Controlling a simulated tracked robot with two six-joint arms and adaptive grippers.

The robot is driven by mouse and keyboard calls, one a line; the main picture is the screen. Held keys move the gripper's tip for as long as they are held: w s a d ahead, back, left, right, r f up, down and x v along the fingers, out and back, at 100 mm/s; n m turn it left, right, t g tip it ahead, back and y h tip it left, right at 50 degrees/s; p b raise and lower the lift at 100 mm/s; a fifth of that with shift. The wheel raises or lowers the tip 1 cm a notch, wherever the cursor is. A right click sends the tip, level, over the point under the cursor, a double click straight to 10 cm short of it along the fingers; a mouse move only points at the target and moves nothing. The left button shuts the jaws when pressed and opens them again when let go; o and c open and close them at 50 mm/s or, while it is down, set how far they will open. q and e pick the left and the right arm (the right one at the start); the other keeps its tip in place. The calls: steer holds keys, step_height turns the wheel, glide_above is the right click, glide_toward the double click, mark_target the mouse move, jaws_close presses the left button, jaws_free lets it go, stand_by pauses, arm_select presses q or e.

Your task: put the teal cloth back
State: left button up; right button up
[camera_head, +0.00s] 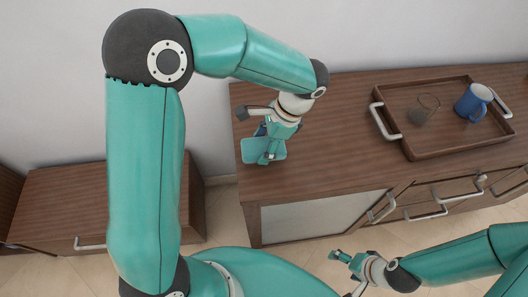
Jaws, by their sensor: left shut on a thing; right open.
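A small flat teal cloth (249,153) shows at the left end of the wooden cabinet top (330,140). My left gripper (268,158) reaches down onto it from above and is shut on it. The gripper hides the cloth's middle, and I cannot tell whether the cloth touches the top. A small dark blue patch beside the gripper is too hidden to name. My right gripper (345,272) is open and empty, low in the view, in front of the cabinet and over the floor.
A wooden tray (408,148) with metal handles stands on the right of the cabinet top. It holds a blue mug (473,103) and a small grey object with a loop (418,115). A lower wooden cabinet (60,205) stands at left. The top between cloth and tray is clear.

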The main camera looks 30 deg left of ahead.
arm_select(q)
steer(key=shift+f, duration=2)
steer(key=shift+f, duration=0.15)
steer(key=o, duration=1.1)
steer(key=v, duration=1.2)
steer(key=shift+r, duration=0.2)
